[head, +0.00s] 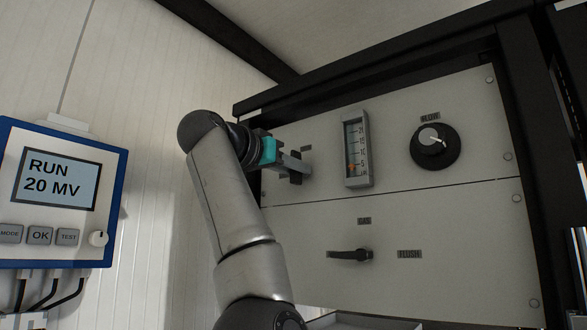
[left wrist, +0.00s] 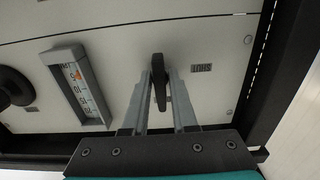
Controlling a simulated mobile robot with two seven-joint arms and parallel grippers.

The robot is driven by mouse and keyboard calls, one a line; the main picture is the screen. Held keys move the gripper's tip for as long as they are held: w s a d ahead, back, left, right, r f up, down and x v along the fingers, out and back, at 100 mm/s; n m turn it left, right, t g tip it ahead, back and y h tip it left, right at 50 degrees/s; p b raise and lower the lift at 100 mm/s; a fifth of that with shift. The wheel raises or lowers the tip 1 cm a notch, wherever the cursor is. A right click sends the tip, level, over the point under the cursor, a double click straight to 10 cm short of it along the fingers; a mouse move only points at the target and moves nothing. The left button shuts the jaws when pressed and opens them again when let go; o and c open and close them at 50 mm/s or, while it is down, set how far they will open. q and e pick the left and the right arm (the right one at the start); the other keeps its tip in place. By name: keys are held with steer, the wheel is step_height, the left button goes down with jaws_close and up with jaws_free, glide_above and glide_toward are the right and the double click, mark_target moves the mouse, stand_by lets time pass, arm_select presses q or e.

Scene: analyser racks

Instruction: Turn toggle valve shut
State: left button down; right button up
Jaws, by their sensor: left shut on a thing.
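The toggle valve's black lever (left wrist: 158,75) shows in the left wrist view, between the two fingers of my left gripper (left wrist: 163,92). The lever runs up and down that picture. A label reading SHUT (left wrist: 201,68) is on the panel to its right, apart from it. In the head view my left gripper (head: 297,166) reaches the left part of the grey panel (head: 310,215) and hides most of the valve. The gripper is shut on the lever. My right gripper is in neither view.
A flow gauge (head: 357,149) and a black round knob (head: 434,147) are right of the valve. A dark frame (head: 375,62) edges the panel. A blue-edged display unit (head: 60,185) reading RUN 20 MV is at left.

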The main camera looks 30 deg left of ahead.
arm_select(q)
steer(key=m+b, duration=0.1)
steer(key=m, duration=0.2)
steer(key=shift+a+m, duration=0.15)
steer(key=shift+m, duration=0.25)
steer(key=m, duration=0.2)
steer(key=shift+m, duration=1.3)
steer(key=m+p, duration=0.2)
steer(key=m, duration=0.2)
steer(key=shift+r, duration=0.15)
steer(key=m+p, duration=0.2)
steer(key=m, duration=0.2)
steer(key=shift+m, duration=0.3)
steer(key=shift+m+p, duration=0.4)
steer(key=shift+p, duration=0.05)
steer(key=c, duration=0.9)
jaws_free()
